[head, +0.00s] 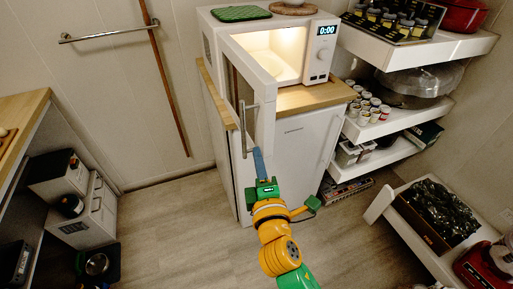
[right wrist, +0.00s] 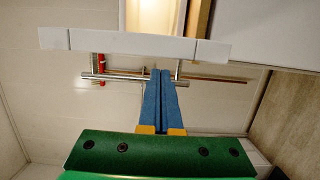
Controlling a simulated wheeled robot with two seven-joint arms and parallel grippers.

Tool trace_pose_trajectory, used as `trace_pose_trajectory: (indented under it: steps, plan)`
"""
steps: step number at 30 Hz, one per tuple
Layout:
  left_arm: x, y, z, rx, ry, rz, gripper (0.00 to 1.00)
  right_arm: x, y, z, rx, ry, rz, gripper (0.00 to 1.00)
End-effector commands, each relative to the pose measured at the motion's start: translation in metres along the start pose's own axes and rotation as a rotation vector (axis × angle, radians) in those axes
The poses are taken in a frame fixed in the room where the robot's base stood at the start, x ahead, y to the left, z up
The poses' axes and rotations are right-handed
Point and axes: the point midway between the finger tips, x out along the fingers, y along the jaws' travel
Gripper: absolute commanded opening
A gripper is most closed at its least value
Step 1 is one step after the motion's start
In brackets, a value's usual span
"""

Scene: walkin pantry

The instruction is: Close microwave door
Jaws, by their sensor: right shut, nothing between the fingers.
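The white microwave (head: 268,47) stands on the wooden top of a white cabinet, with its lit inside showing. Its door (head: 264,124) is swung open toward me, seen nearly edge-on, with a silver bar handle (head: 243,128) on its left side. My right gripper (head: 258,152) has its blue fingers shut and empty, just below and beside the door's lower end. In the right wrist view, the fingertips (right wrist: 160,72) overlap the handle (right wrist: 120,76) below the white door edge (right wrist: 130,43). I cannot tell whether they touch it. My left gripper is not in view.
A green mat (head: 240,13) lies on the microwave. Shelves with jars (head: 368,108) and bottles stand at the right. A low drawer with a dark bag (head: 438,205) juts out at lower right. A counter (head: 20,118) is at left. The floor (head: 180,230) between is clear.

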Motion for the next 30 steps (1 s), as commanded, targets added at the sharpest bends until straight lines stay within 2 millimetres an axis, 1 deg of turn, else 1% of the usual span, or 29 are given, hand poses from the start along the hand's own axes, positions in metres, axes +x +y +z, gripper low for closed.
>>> trace_pose_trajectory:
  steps: [1, 3, 6, 9, 20, 23, 26, 29, 30]
  plan:
    - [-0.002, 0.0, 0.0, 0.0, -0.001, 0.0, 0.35, 0.008, 0.002, 0.0, -0.001, 0.0, 0.001, 0.0]
    - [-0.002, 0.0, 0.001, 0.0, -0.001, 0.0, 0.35, 0.016, 0.001, -0.001, 0.0, 0.001, 0.001, 0.0]
    - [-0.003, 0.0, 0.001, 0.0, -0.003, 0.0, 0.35, 0.024, 0.0, 0.0, 0.001, 0.0, 0.0, 0.0]
    - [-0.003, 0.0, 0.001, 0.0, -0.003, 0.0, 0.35, 0.026, 0.0, 0.0, 0.002, 0.001, -0.001, 0.0]
    - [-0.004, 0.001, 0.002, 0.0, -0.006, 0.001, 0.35, 0.027, 0.0, 0.002, 0.001, 0.007, 0.0, 0.0]
    - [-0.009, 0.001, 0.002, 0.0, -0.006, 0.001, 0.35, 0.028, 0.002, 0.009, -0.003, 0.026, 0.0, 0.0]
    - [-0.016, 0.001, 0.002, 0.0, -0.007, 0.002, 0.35, 0.031, 0.003, 0.024, -0.008, 0.064, 0.0, 0.0]
    - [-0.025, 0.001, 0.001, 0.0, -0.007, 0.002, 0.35, 0.037, 0.004, 0.045, -0.013, 0.123, -0.001, 0.0]
    - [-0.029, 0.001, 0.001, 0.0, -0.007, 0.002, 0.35, 0.04, 0.005, 0.055, -0.014, 0.152, -0.001, 0.0]
